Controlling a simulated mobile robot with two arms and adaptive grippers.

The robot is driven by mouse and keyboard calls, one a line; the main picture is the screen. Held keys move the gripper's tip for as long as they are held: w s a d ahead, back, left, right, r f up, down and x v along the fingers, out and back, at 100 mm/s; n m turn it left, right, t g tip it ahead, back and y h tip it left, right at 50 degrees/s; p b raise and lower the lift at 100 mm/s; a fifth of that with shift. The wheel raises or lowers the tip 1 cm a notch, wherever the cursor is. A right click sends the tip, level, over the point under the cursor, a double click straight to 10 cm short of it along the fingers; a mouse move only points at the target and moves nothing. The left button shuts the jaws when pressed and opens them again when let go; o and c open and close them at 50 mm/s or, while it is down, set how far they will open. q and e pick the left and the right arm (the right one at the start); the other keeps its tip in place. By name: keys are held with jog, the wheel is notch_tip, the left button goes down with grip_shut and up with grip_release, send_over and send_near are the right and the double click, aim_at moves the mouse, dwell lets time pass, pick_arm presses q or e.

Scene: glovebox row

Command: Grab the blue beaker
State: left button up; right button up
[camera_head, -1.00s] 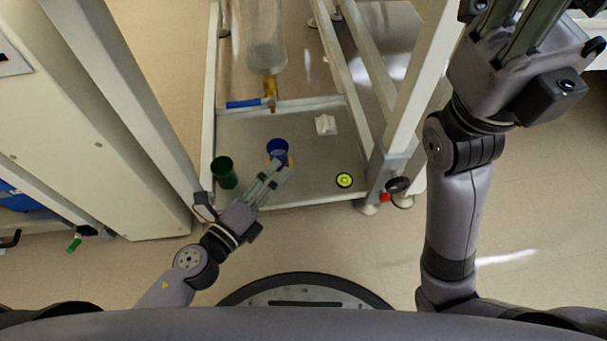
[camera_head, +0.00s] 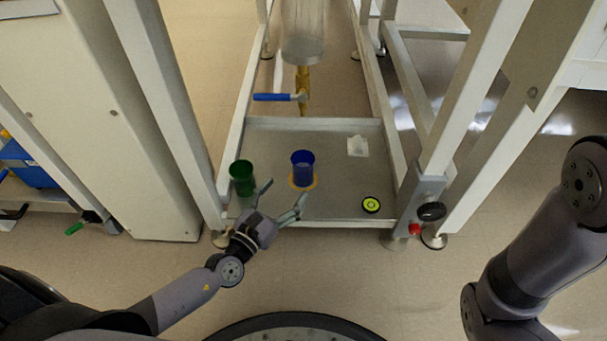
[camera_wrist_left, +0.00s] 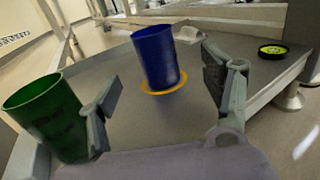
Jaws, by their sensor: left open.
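The blue beaker (camera_head: 302,168) stands upright on a yellow-orange ring (camera_head: 303,182) on the grey shelf tray. It also shows in the left wrist view (camera_wrist_left: 157,56), ahead of and between the fingers. My left gripper (camera_head: 281,192) is open and empty at the front edge of the tray, short of the blue beaker and not touching it. It also shows in the left wrist view (camera_wrist_left: 165,98). In the head view my right arm comes in at the right, with its gripper out of the picture.
A green beaker (camera_head: 242,177) stands close left of my left gripper; it shows too in the left wrist view (camera_wrist_left: 48,117). A yellow-green disc (camera_head: 371,205) and a white item (camera_head: 357,146) lie on the tray (camera_head: 335,200). A blue-handled valve (camera_head: 300,97) hangs above. Frame posts flank the tray.

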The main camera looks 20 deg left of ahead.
aim_at(297, 175)
pick_arm(q)
jog(key=x, duration=0.3)
jog(key=w+b, duration=0.1)
jog(key=w, duration=0.1)
jog(key=w+f+b, duration=0.1)
jog(key=w, duration=0.1)
jog(key=shift+d+b, duration=0.15)
jog(key=shift+b, duration=0.25)
jog(key=shift+w+d+r, duration=0.1)
jog(key=shift+w, duration=0.45)
jog(key=shift+c, duration=0.5)
jog(key=c, duration=1)
jog(key=shift+r, duration=0.1)
